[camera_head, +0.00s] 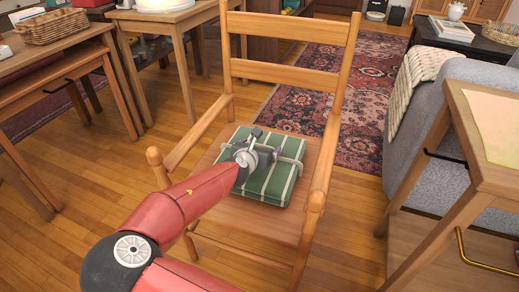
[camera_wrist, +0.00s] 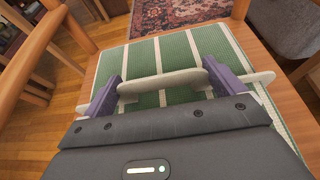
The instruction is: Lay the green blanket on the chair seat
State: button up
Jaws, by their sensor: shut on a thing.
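The green blanket (camera_head: 278,183), folded into a flat block with white stripes, is over the wooden chair seat (camera_head: 262,222). It looks level and at or very close to the seat; whether it bears fully on it I cannot tell. In the wrist view the blanket (camera_wrist: 142,62) fills the middle, with seat wood showing beside it. My gripper (camera_head: 262,152) is above the blanket. In the wrist view my gripper (camera_wrist: 163,88) has its purple fingers at both ends of the raised middle of a pale bar (camera_wrist: 160,84) on the blanket's top. The contact below is hidden.
The chair's armrests (camera_head: 200,132) flank the seat, and its slatted back (camera_head: 290,70) rises behind. A wooden table (camera_head: 490,130) stands close on the right beside a grey sofa (camera_head: 450,90). Tables with a basket (camera_head: 52,27) stand at left.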

jog(key=shift+f, duration=0.1)
jog(key=o, duration=1.5)
jog(key=shift+f, duration=0.1)
jog(key=shift+s+r, duration=0.15)
jog(key=shift+r, duration=0.05)
jog(key=p+v, duration=0.1)
jog(key=v, duration=1)
jog(key=shift+s+a+r, duration=0.1)
jog(key=shift+s, duration=0.25)
